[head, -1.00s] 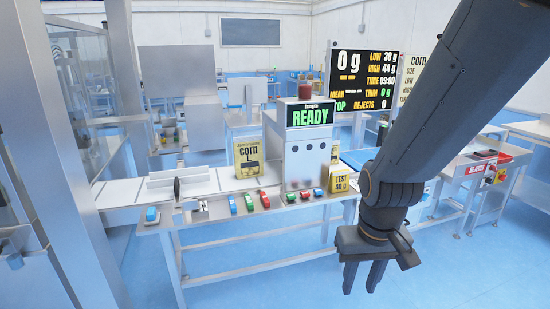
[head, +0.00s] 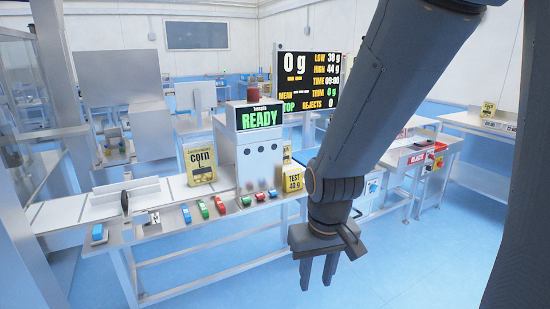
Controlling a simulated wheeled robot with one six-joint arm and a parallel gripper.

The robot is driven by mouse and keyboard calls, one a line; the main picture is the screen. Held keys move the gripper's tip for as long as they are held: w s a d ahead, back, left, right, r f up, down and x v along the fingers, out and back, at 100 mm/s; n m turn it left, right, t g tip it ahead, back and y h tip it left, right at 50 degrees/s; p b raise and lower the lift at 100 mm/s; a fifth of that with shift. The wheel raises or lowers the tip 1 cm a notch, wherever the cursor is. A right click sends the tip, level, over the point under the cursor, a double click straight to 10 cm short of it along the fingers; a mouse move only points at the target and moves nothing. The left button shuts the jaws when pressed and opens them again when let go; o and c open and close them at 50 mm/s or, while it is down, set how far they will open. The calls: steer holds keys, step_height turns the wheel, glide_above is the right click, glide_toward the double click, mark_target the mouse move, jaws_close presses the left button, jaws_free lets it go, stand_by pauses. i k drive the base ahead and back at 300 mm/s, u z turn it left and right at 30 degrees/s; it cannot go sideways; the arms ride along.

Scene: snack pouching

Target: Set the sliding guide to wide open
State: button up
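The sliding guide looks to be the pale upright rail (head: 120,197) lying along the white bench top at the left in the head view. How far the guide is open cannot be read from here. My gripper (head: 317,283) hangs fingers down in front of the bench, to the right of the guide and well apart from it. Its two fingers show a gap with nothing between them.
Several coloured controls (head: 203,209) line the front edge. Blue floor (head: 230,280) in front is clear.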

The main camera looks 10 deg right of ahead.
mark_target(125, 204)
steer(key=z, duration=0.05)
steer(key=k, duration=0.45)
steer(key=u, duration=0.6)
steer(key=i, duration=1.4)
steer(key=z, duration=0.5)
